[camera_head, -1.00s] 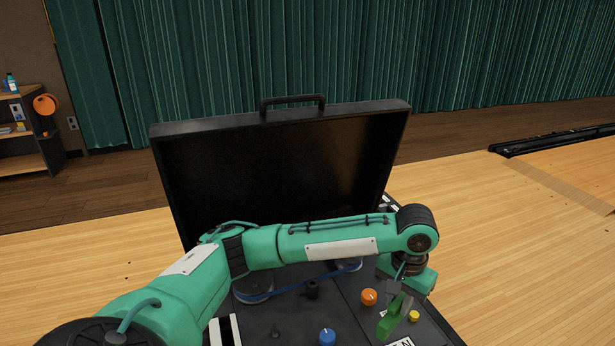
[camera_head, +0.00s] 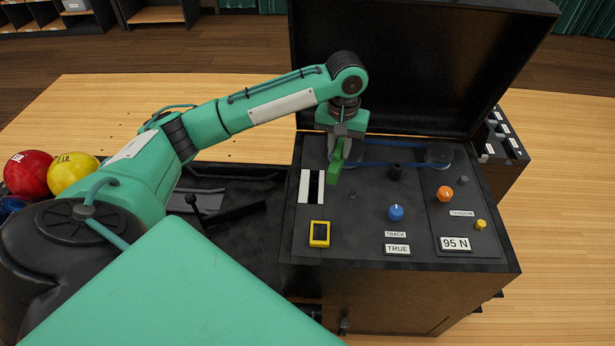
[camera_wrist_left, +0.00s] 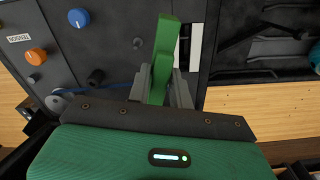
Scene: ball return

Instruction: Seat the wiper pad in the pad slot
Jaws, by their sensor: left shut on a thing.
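The wiper pad is a green angled block (camera_head: 334,166), held in my left gripper (camera_head: 341,147) above the dark machine panel. In the left wrist view the pad (camera_wrist_left: 164,50) sticks out between the gripper's two grey fingers (camera_wrist_left: 162,88), shut on it. The pad slot is a dark slit in a white plate (camera_head: 305,187) at the panel's left side. The pad is just right of the plate's far end in the head view. In the left wrist view the pad partly covers the white plate (camera_wrist_left: 196,45). I cannot tell any contact. My right gripper is not in view.
Right of the slot are a blue knob (camera_head: 396,213), an orange knob (camera_head: 445,194), a small yellow knob (camera_head: 480,224) and a black post (camera_head: 395,171). A yellow-framed gauge (camera_head: 319,234) sits nearer me. The raised lid (camera_head: 420,60) stands behind. Balls (camera_head: 73,175) lie far left.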

